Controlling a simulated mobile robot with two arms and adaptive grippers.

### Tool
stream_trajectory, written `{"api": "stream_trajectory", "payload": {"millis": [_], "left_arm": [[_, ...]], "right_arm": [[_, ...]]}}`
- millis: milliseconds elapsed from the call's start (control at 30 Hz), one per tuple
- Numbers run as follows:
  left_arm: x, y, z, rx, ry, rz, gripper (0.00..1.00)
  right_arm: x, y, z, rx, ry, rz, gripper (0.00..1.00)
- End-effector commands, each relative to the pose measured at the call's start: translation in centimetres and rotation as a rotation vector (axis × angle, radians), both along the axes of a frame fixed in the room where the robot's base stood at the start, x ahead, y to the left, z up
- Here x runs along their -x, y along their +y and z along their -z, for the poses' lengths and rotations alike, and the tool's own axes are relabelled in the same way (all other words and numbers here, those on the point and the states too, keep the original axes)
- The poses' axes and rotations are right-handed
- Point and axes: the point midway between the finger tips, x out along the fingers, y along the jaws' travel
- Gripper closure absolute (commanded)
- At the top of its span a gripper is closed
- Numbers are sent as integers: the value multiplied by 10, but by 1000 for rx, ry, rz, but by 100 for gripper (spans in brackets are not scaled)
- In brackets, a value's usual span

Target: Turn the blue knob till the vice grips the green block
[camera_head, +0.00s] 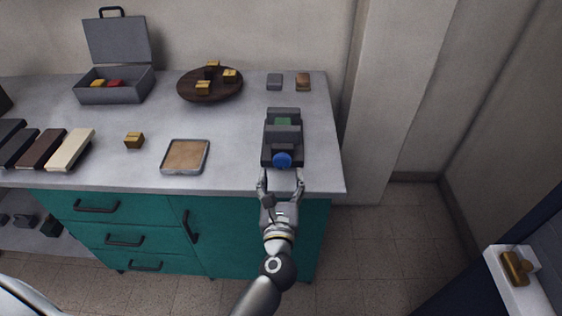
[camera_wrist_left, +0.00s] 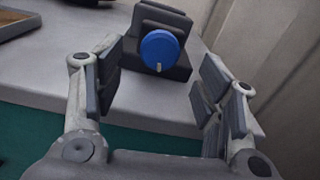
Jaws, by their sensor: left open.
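The grey vice (camera_head: 283,136) stands near the right end of the counter. Its blue knob (camera_head: 282,160) faces the front edge; in the left wrist view the knob (camera_wrist_left: 160,50) has a small pale mark at its lower rim. The green block (camera_head: 284,122) sits between the vice jaws; whether both jaws touch it I cannot tell. My left gripper (camera_head: 281,180) is open and empty just in front of the knob. In the left wrist view its fingers (camera_wrist_left: 165,95) are spread wide, with the knob beyond them and not touched. My right gripper is not in view.
A framed tan tray (camera_head: 185,171) and a yellow block (camera_head: 134,140) lie left of the vice. A round wooden board (camera_head: 188,91) and an open grey case (camera_head: 146,94) stand behind.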

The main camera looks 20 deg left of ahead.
Motion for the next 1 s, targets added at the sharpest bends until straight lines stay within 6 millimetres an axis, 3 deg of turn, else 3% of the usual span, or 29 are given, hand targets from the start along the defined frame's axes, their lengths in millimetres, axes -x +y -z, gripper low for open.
{"api": "stream_trajectory", "payload": {"millis": [100, 300, 733, 1000], "left_arm": [[-22, 6, -3, -3, -2, 0, 36], [-47, 14, -1, -3, 0, 0, 36], [-57, 16, 0, -2, 1, 0, 36], [-56, 16, 0, -2, 1, 0, 68]], "right_arm": [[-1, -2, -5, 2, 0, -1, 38], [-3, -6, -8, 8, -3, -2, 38], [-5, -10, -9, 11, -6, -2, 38], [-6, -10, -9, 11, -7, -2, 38]]}}
